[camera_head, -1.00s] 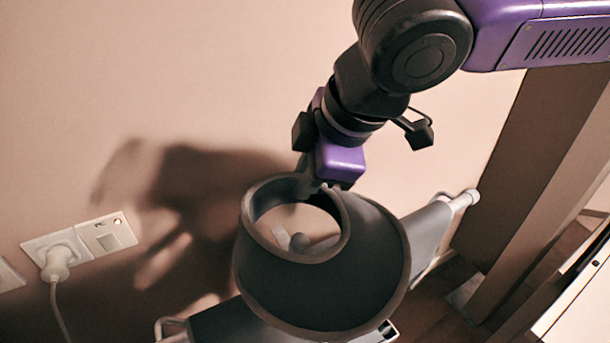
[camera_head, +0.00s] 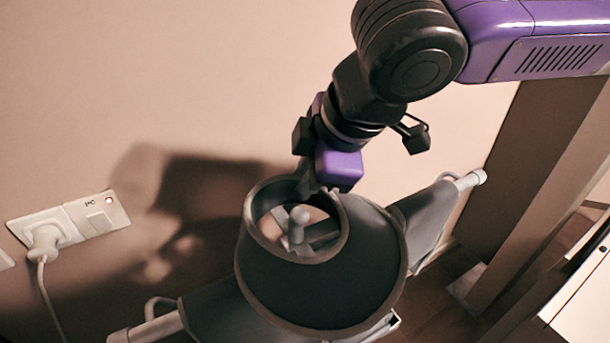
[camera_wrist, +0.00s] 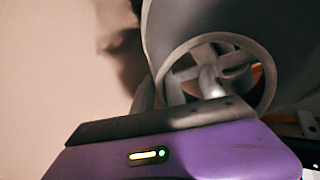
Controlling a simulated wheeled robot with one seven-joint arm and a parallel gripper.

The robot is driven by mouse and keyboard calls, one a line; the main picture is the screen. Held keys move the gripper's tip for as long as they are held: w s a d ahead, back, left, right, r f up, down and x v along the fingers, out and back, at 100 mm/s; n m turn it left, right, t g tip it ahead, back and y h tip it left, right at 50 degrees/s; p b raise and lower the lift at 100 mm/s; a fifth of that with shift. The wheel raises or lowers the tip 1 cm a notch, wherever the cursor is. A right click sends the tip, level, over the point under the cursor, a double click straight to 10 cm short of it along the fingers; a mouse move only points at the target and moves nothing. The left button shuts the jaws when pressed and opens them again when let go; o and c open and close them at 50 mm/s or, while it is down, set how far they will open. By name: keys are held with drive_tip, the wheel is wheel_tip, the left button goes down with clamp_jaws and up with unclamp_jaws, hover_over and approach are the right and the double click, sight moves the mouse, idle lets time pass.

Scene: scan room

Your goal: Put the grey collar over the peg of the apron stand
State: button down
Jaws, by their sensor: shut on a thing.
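The grey collar (camera_head: 320,275) is a wide cone-like piece with a round opening and a lighter rim. My gripper (camera_head: 312,187) is shut on its rim at the far side of the opening. The peg (camera_head: 299,216) of the apron stand, with a rounded tip, shows through the opening, with crossing bars around its base. The stand's grey hanging aprons (camera_head: 428,220) reach out on both sides beneath the collar. In the wrist view, the peg (camera_wrist: 211,82) and bars show inside the collar's ring (camera_wrist: 268,82). I cannot tell how far the peg tip reaches into the collar.
A pale wall stands close behind, with a socket and plug (camera_head: 45,238) at the left. A brown post (camera_head: 545,170) rises at the right, and a white panel (camera_head: 585,300) is at the lower right. Dark floor shows below.

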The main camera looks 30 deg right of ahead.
drive_tip(key=c, duration=1.3)
unclamp_jaws()
drive_tip(key=shift+v, duration=3.95)
